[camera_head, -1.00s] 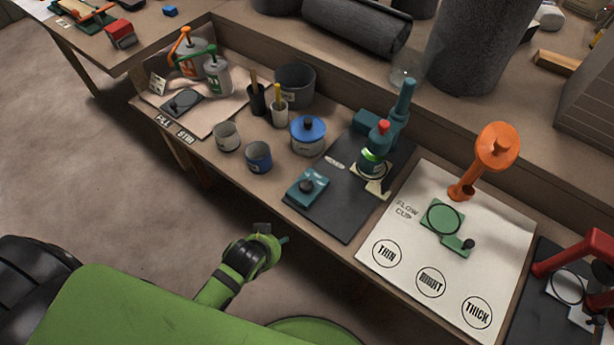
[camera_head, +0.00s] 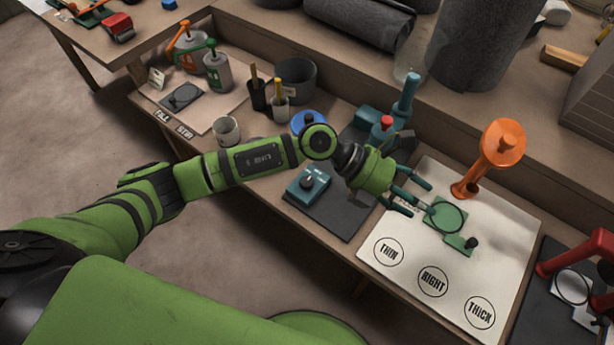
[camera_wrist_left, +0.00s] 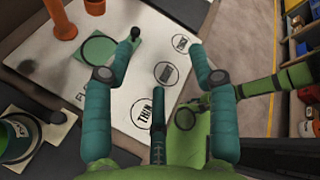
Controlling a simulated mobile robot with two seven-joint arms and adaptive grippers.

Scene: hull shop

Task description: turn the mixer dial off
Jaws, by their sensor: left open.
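The mixer (camera_head: 381,128), a teal stand with a red cap, stands on a dark mat (camera_head: 335,215); my left arm hides its lower part. A small teal box with a black dial knob (camera_head: 308,182) sits on the mat's left part, below my arm in the picture. My left gripper (camera_head: 420,198) is open and empty, right of the box, in front of the flow cup's green plate (camera_head: 445,213). In the left wrist view its spread fingers (camera_wrist_left: 160,52) frame the white board. The knob's setting is too small to read. My right gripper does not show.
The white board (camera_head: 390,282) with THIN, RIGHT and THICK circles lies right of the mat. An orange stand (camera_head: 490,165) rises behind the gripper. A grey cup (camera_head: 227,130) and blue-lidded can (camera_head: 308,120) are near my arm. A red device (camera_head: 575,250) stands far right.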

